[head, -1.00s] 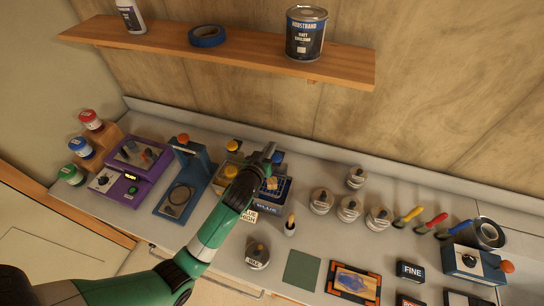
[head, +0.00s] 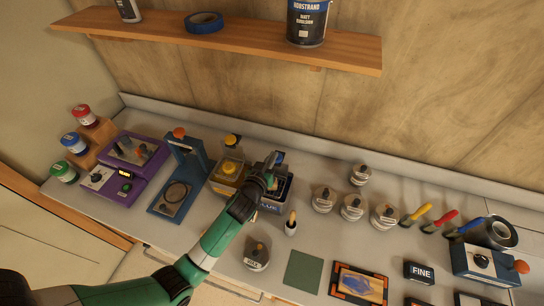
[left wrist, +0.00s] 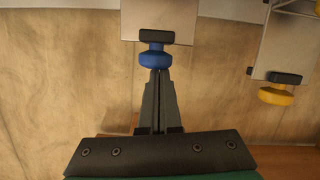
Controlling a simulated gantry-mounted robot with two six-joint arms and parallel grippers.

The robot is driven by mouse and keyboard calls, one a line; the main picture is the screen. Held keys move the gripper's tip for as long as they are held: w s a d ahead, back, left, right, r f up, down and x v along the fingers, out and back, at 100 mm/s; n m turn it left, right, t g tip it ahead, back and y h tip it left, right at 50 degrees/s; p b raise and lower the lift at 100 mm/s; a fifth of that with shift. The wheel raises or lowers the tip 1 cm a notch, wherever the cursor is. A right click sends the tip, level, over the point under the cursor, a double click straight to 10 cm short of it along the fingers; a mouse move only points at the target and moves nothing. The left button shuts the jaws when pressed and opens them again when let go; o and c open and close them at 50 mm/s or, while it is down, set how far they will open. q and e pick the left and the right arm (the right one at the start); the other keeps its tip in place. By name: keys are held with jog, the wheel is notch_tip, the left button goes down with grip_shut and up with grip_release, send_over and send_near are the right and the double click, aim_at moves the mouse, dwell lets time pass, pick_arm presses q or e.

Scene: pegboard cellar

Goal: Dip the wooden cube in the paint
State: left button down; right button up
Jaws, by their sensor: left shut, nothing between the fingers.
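My left gripper (head: 274,162) is over the blue paint station (head: 271,206), which has a "BLUE" label, partly covered. In the left wrist view its fingers (left wrist: 156,76) are shut and empty, tips at a blue knob (left wrist: 155,58); I cannot tell if they touch. The blue knob also shows beside the fingertips in the head view (head: 279,156). A small tan patch beside the gripper, possibly the wooden cube (head: 270,181), is mostly hidden by it. A yellow paint station (head: 228,170) with a yellow knob (head: 232,139) stands just left. My right gripper is not in view.
A blue stand with an orange knob (head: 180,132) and a purple device (head: 128,165) lie left. Several lidded pots (head: 352,207) stand right. A small brush-like item (head: 291,226) and a pot (head: 256,257) are in front. A wooden shelf (head: 230,45) hangs above.

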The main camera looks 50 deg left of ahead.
pick_arm(q)
notch_tip(320, 180, down, 6)
jog(key=b, duration=0.3)
jog(key=shift+s+r+b, duration=0.1)
jog(key=shift+r+b, duration=0.05)
jog(key=shift+b, duration=0.2)
jog(key=shift+r, duration=0.1)
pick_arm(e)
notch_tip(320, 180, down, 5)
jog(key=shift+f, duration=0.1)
pick_arm(q)
jog(key=shift+r, duration=0.15)
dwell(1.5)
jog(key=shift+r+p, duration=0.35)
jog(key=shift+p, duration=0.25)
jog(key=s+d+r+p, duration=0.3)
jog(key=s+r, duration=0.3)
jog(key=s, duration=0.2)
jog(key=shift+s+d, duration=0.2)
jog(key=shift+d, duration=0.55)
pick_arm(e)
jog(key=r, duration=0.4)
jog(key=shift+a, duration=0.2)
